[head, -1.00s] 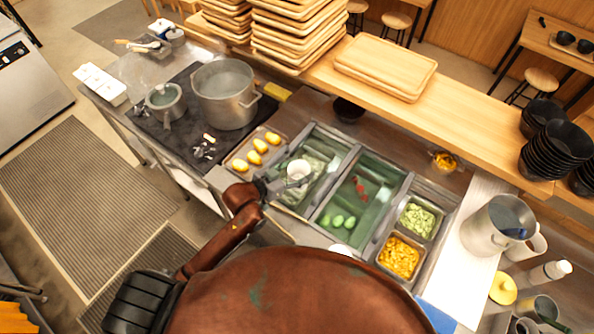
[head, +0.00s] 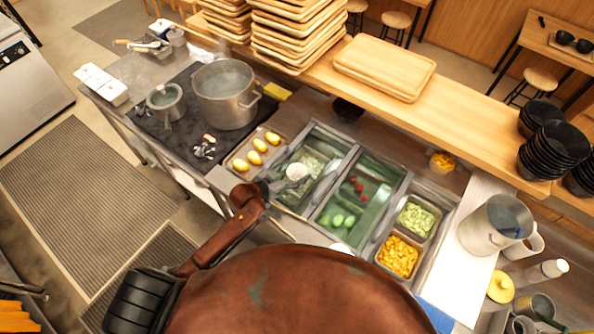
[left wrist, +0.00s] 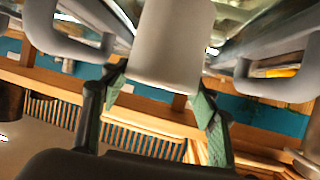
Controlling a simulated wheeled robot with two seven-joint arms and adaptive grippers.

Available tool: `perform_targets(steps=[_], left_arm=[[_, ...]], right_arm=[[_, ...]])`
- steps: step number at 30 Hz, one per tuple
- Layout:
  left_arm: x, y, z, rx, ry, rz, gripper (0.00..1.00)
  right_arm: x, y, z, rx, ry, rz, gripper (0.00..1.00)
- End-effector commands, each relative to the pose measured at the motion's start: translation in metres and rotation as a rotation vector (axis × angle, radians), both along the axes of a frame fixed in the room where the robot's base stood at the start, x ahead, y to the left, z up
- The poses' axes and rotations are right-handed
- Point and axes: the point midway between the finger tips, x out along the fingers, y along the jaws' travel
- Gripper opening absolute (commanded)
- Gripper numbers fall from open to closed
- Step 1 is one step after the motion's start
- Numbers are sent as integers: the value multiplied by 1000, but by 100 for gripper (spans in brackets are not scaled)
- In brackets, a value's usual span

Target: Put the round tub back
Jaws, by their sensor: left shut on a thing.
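The round tub (head: 297,172) is small and white, over the left steel basin of the counter in the head view. My left gripper (head: 276,186) comes in from the left and is shut on the tub's side. In the left wrist view the tub (left wrist: 172,45) is a pale cylinder between the two fingers of my left gripper (left wrist: 160,92), which press on its sides. I cannot tell whether its base touches anything. My right gripper is not in view.
The right basin (head: 338,183) holds green and red items. A tray of yellow items (head: 232,166), a pot (head: 225,100), a pan of orange pieces (head: 397,256) and a large jug (head: 490,228) stand around. Stacked wooden trays (head: 290,30) line the back shelf.

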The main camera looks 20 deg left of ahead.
Motion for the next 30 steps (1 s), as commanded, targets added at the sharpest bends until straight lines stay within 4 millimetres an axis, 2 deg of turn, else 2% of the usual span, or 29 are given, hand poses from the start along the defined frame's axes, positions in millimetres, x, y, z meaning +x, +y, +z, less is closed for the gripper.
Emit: perform_targets(steps=[2, 3, 10, 21, 26, 30], left_arm=[[0, 0, -2, 0, 0, 0, 26], [0, 0, -3, 0, 0, 0, 56], [0, 0, -2, 0, 0, 0, 72], [-2, 2, 1, 0, 0, 1, 73], [-20, 13, 9, 2, 0, 1, 73], [-45, 28, 20, 3, 1, 0, 73]], right_arm=[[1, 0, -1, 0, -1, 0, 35], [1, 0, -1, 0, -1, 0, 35], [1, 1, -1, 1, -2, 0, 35], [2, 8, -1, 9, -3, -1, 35], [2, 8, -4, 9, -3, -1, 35], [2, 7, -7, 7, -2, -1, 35]])
